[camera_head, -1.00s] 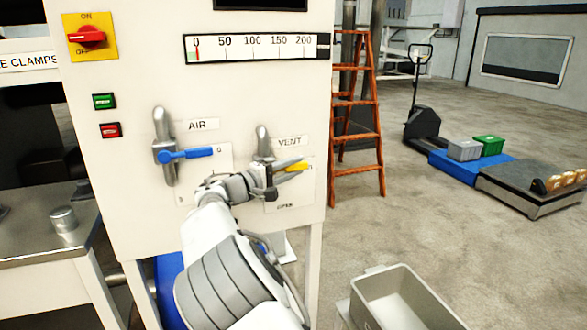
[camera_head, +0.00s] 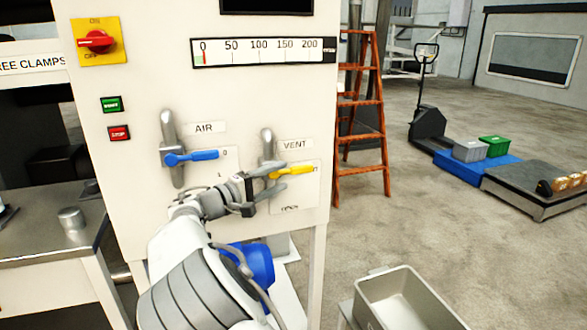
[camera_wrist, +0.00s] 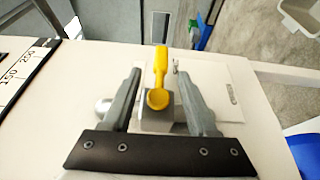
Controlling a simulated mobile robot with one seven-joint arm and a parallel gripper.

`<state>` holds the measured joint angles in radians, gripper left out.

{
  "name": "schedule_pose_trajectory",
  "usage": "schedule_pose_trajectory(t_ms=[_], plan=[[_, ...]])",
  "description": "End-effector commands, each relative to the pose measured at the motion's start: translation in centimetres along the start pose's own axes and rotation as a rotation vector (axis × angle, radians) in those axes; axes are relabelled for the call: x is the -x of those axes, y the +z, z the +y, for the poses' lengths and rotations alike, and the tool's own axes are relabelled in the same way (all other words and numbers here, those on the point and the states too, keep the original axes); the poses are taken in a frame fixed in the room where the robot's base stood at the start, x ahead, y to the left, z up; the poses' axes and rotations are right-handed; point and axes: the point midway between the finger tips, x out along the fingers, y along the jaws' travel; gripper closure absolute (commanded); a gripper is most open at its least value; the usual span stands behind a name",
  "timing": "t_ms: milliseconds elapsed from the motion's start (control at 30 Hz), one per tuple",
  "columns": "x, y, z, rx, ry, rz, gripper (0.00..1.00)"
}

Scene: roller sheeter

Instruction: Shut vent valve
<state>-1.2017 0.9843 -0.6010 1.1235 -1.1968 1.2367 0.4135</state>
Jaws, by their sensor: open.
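The vent valve's yellow handle (camera_head: 292,170) points right, roughly level, on the white panel under the VENT label (camera_head: 295,145). Its grey pipe (camera_head: 267,145) runs upright behind the pivot. My gripper (camera_head: 268,188) is open, just below and left of the handle in the head view. In the wrist view, the yellow handle (camera_wrist: 160,70) lies between the two grey fingers of my gripper (camera_wrist: 160,66), with a visible gap on both sides. I see no contact. The lower lettering on the valve's plate (camera_head: 307,197) is partly blurred.
The AIR valve's blue handle (camera_head: 192,157) is close on the left, also pointing right. A gauge strip (camera_head: 262,51) is above. A grey bin (camera_head: 405,300) stands at lower right, an orange ladder (camera_head: 360,120) behind. Free floor lies to the right.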

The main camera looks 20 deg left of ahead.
Motion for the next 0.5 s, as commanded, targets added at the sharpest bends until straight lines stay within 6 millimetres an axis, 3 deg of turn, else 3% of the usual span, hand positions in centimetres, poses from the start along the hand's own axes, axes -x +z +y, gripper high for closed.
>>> schedule_pose_trajectory(t_ms=[200,500], plan=[[5.5,0.0,0.2,0.002,0.0,0.003,0.41],[9.8,0.0,0.0,0.001,0.0,-0.001,0.41]])
